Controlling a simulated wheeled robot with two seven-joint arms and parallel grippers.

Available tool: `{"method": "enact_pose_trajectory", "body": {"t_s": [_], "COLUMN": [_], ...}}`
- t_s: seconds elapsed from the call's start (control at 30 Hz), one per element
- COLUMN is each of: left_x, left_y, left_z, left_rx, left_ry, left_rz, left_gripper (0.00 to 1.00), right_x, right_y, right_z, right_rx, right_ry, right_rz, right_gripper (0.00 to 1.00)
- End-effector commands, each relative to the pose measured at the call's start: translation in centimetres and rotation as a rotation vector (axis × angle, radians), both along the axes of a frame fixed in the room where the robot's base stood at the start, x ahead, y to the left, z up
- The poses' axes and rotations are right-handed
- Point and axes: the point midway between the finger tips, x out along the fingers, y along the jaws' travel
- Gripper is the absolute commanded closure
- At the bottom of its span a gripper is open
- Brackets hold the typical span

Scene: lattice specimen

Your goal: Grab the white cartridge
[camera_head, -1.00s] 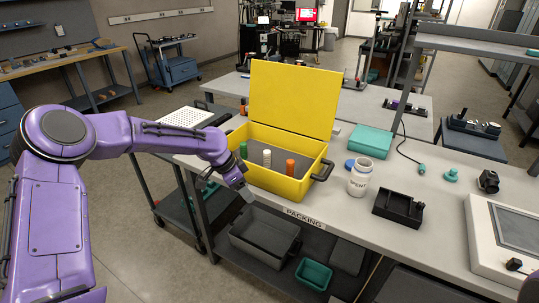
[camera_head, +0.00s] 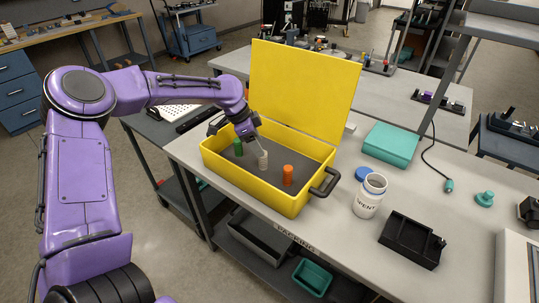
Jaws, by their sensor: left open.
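The white cartridge (camera_head: 263,161) stands upright in the open yellow case (camera_head: 268,196), between a green cartridge (camera_head: 238,148) on the left and an orange cartridge (camera_head: 288,175) on the right. My left gripper (camera_head: 257,149) reaches over the case's left side, its fingers pointing down at the top of the white cartridge. It is open. I cannot tell whether a finger touches the cartridge. My right gripper is not in view.
The yellow lid (camera_head: 303,92) stands up behind the case. A black handle (camera_head: 325,183) sticks out from the case's right side.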

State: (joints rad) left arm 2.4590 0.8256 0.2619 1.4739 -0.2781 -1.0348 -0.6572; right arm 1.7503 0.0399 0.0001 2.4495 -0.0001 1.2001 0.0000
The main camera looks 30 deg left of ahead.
Motion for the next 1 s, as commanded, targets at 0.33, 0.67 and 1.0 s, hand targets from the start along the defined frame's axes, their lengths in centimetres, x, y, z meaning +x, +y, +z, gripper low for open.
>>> {"method": "enact_pose_trajectory", "body": {"t_s": [0.33,0.67,1.0], "left_x": [1.2,2.6,2.6], "left_y": [-1.1,-2.1,-2.1], "left_z": [-4.5,-8.3,-8.4], "left_rx": [0.000,0.000,0.000], "left_ry": [0.005,0.000,0.000], "left_rz": [0.003,-0.001,-0.001], "left_gripper": [0.39,0.39,0.94], "right_x": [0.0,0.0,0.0], "right_y": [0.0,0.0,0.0], "right_z": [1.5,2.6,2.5], "right_rx": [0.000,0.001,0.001], "right_ry": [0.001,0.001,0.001], "right_rz": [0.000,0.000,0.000], "right_gripper": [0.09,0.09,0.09]}}
